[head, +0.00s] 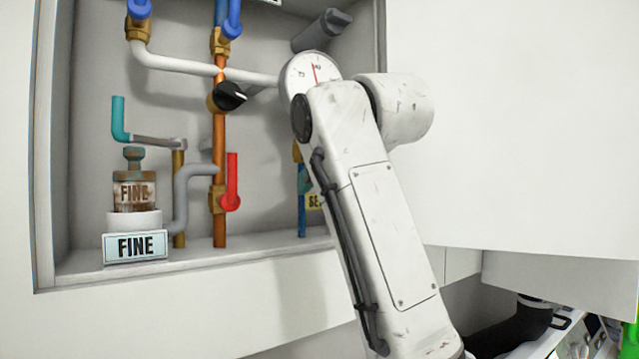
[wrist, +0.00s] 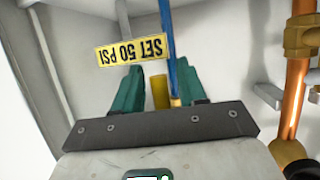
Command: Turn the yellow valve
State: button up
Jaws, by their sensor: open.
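In the wrist view a yellow cylindrical piece (wrist: 160,92), likely the handle of the yellow valve, shows between the two teal fingers of my gripper (wrist: 161,70). The fingers stand apart on either side of it. I cannot tell whether either finger touches it. A thin blue pipe (wrist: 173,50) runs beside the yellow piece, near the right finger. In the head view my arm hides most of the gripper and the valve; only a bit of teal shows at the arm's left edge.
A yellow "SET 50 PSI" tag (wrist: 130,47) appears upside down just beyond the fingers. A copper pipe (head: 219,150) with a red lever (head: 232,182) stands left of my arm in the head view. A gauge (head: 312,72) is above. A "FINE" jar (head: 134,193) sits on the ledge.

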jog(key=b+v, duration=0.3)
jog(key=v, duration=0.7)
jog(key=shift+s+d+r, duration=0.15)
jog(key=shift+s+d, duration=0.05)
jog(key=shift+s, duration=0.1)
